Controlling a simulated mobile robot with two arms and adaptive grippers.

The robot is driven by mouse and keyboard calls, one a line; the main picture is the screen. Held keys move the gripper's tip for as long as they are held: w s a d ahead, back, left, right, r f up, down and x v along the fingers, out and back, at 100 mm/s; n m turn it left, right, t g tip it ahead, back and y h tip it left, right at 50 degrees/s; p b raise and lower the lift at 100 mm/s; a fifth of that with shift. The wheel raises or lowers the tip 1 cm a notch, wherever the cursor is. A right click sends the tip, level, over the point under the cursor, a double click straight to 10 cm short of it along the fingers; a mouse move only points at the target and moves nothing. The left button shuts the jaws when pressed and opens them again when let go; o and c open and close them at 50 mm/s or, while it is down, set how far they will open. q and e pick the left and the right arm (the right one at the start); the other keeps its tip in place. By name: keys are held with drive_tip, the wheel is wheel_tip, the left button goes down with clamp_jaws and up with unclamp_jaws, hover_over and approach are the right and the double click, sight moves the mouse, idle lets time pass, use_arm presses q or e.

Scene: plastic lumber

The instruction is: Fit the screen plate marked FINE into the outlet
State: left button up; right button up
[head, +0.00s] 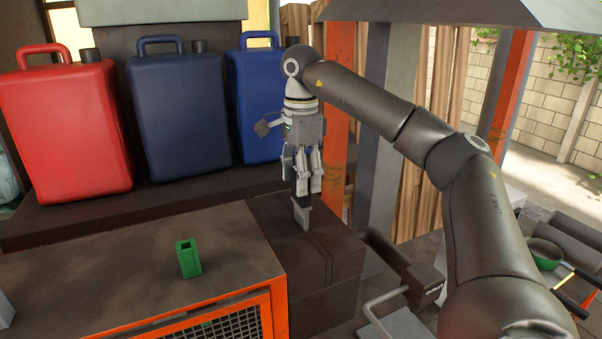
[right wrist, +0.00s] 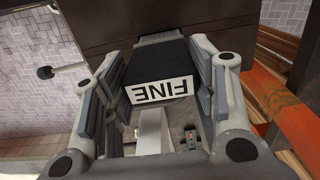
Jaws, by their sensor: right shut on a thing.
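The screen plate (right wrist: 160,90) is dark with a white label reading FINE, upside down in the right wrist view. My right gripper (right wrist: 160,85) is shut on it, with fingers on both sides of the plate. In the head view the right gripper (head: 303,180) points down, and the plate (head: 302,214) hangs upright below the fingers. The plate's lower end is at the top of a dark block (head: 330,246) with a seam; I cannot tell whether it is inserted or just in front. The outlet cannot be clearly told apart. My left gripper is out of view.
A red can (head: 66,130) and two blue cans (head: 180,115) stand on the ledge behind. A small green block (head: 188,258) stands on the orange-edged bench (head: 100,270). A dark box with small white lettering (head: 432,288) and a bent bar sit right of the block.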

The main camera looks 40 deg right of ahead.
drive_tip(key=shift+f+b, duration=0.95)
drive_tip(key=shift+f, duration=1)
drive_tip(key=o, duration=1.5)
drive_tip(key=shift+o, duration=0.2)
drive_tip(key=shift+r, duration=5.95)
